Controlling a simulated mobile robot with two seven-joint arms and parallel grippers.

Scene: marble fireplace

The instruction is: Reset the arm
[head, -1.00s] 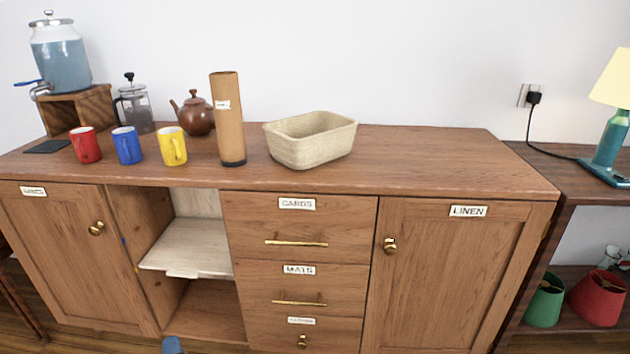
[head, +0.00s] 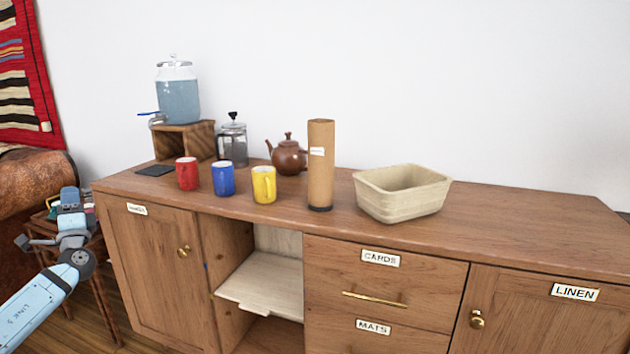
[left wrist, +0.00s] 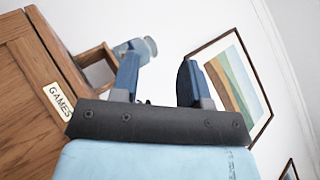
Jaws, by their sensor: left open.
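My left arm comes in from the left in the head view. Its gripper (head: 70,205) is raised off the left end of the wooden sideboard (head: 540,215), apart from it. In the left wrist view the two blue fingers of the gripper (left wrist: 160,80) stand apart with nothing between them. Beyond them are the sideboard's GAMES door label (left wrist: 60,101), the water dispenser (left wrist: 138,48) and a framed picture (left wrist: 235,80) on the wall. My right gripper is not in view.
On the sideboard stand a red mug (head: 187,173), a blue mug (head: 223,178), a yellow mug (head: 263,184), a teapot (head: 289,158), a cardboard tube (head: 320,170) and a beige basket (head: 405,205). A small side table with things on it is behind my left arm.

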